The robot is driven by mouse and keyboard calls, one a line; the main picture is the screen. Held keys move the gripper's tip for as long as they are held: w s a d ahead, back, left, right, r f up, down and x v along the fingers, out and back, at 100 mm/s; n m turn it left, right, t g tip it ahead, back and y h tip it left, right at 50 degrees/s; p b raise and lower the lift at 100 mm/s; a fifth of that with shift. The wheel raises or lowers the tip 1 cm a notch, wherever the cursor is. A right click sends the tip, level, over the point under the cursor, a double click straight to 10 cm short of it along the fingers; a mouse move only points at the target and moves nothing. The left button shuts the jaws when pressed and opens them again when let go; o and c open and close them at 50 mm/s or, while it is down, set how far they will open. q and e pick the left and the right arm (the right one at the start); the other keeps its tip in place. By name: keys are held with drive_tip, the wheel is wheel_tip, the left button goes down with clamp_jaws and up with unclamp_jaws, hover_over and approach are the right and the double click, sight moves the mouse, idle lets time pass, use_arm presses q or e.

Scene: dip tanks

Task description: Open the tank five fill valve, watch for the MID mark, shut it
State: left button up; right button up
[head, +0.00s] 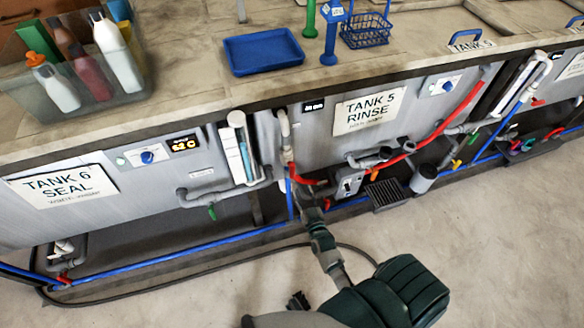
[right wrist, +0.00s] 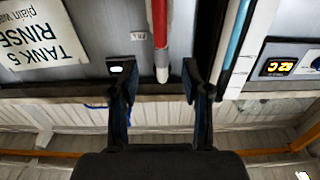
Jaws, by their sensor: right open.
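The tank 5 panel (head: 412,110) carries a white sign (head: 367,110) reading TANK 5 RINSE. A pale upright pipe (head: 285,135) stands at its left end, with red parts (head: 308,182) low beside it. My right gripper (head: 306,204) is in front of these low parts. In the right wrist view my right gripper (right wrist: 160,92) is open. A red bar with a pale end (right wrist: 161,40) lies in line with the gap between its fingers. Contact cannot be told. Which part is the fill valve, and the MID mark, cannot be made out. My left gripper is out of view.
The tank 6 panel (head: 145,185) is at left, with a lit display (head: 184,143) and a clear gauge with blue inside (head: 240,150). A red hose (head: 430,130) crosses tank 5. A blue tray (head: 263,51) and bottle bin (head: 80,75) stand above. Open floor (head: 500,240) lies at right.

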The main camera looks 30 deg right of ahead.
sight(293, 170)
drive_tip(key=b+x, duration=0.1)
drive_tip(key=x, duration=1)
drive_tip(key=shift+f, duration=0.1)
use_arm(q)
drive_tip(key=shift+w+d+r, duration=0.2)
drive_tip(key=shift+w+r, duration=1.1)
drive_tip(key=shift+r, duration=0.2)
use_arm(e)
drive_tip(key=shift+x, duration=0.85)
clamp_jaws()
